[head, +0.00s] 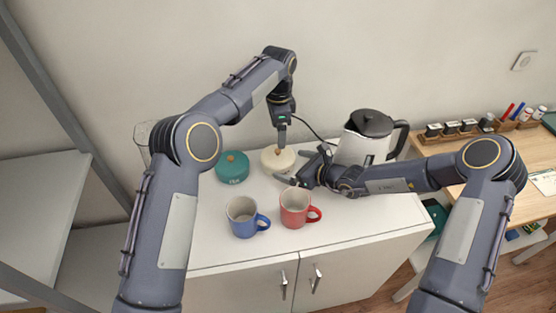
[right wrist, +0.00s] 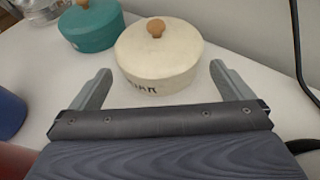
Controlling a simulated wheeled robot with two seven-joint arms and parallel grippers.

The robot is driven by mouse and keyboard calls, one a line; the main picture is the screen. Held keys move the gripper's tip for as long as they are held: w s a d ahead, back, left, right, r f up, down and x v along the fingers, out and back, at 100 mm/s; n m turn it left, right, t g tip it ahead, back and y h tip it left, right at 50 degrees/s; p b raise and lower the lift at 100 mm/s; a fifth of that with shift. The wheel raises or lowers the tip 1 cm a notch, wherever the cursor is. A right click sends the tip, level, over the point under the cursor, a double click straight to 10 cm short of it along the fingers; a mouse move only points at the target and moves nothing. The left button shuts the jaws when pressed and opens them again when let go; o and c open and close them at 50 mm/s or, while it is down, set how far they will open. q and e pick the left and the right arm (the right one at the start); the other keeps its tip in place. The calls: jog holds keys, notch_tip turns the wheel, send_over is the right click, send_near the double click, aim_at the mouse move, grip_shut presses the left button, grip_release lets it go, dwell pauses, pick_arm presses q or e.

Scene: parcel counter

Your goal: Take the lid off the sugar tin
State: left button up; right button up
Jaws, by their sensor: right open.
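The cream sugar tin (head: 270,163) stands on the white counter with its lid on. In the right wrist view the tin (right wrist: 160,80) shows a round wooden knob (right wrist: 156,27) on top and part of a dark label. My right gripper (head: 301,166) is open and low beside the tin. In its wrist view its two fingers point at the tin, one toward each side, with the near wall just beyond the tips. My left gripper (head: 282,138) points down just above the knob; its jaw gap is too small to make out.
A teal tin (head: 232,168) stands left of the sugar tin. A blue mug (head: 243,218) and a red mug (head: 295,208) stand in front. A white kettle (head: 360,148) with a black handle is close on the right, its cord behind. The counter's front left is clear.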

aim_at(278, 155)
jog(key=shift+x, duration=2.75)
jog(key=shift+s, duration=0.1)
jog(key=shift+c, duration=0.4)
